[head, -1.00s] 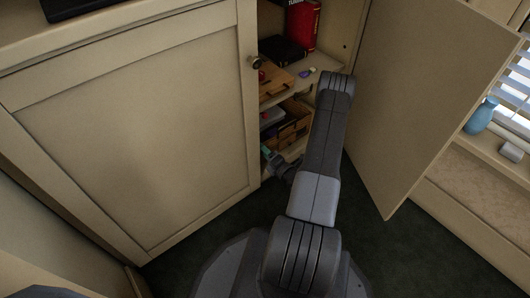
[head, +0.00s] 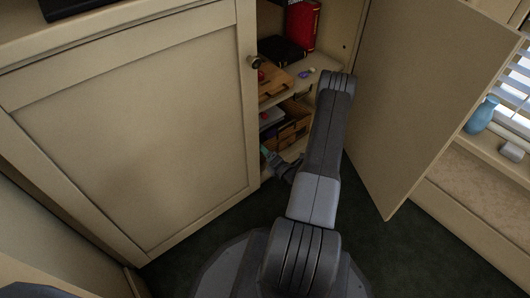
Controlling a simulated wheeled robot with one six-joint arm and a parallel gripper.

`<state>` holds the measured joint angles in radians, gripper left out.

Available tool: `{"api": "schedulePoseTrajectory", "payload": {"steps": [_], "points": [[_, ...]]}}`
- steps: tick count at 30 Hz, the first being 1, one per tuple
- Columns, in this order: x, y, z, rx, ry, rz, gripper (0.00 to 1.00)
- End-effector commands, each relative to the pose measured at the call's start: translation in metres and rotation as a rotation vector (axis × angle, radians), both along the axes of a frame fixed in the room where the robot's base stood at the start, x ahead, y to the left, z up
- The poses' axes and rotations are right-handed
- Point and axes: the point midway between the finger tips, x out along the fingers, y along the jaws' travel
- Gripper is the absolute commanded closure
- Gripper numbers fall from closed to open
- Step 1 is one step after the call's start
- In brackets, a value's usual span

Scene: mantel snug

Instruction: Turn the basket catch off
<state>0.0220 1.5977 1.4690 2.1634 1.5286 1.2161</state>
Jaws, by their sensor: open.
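A brown wooden basket (head: 293,130) stands on a lower shelf inside the open cabinet, partly hidden behind my arm. I cannot make out its catch at this size.
The closed left door (head: 140,130) with a dark knob (head: 255,62) borders the opening. The open right door (head: 425,95) swings out beside my arm. A wooden board (head: 274,82), black box (head: 284,50) and red binder (head: 301,25) are on the shelf above. A blue vase (head: 482,115) stands right.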

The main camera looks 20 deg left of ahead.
Motion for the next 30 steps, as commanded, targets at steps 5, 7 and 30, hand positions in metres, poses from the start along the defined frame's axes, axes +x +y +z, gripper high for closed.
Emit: {"api": "schedulePoseTrajectory", "payload": {"steps": [5, 7, 30], "points": [[-0.002, 0.001, 0.000, 0.059, 0.083, 0.001, 0.24], [-0.007, -0.010, 0.001, 0.068, 0.099, -0.006, 0.24], [-0.081, -0.111, -0.008, 0.066, 0.092, 0.000, 0.24]]}}
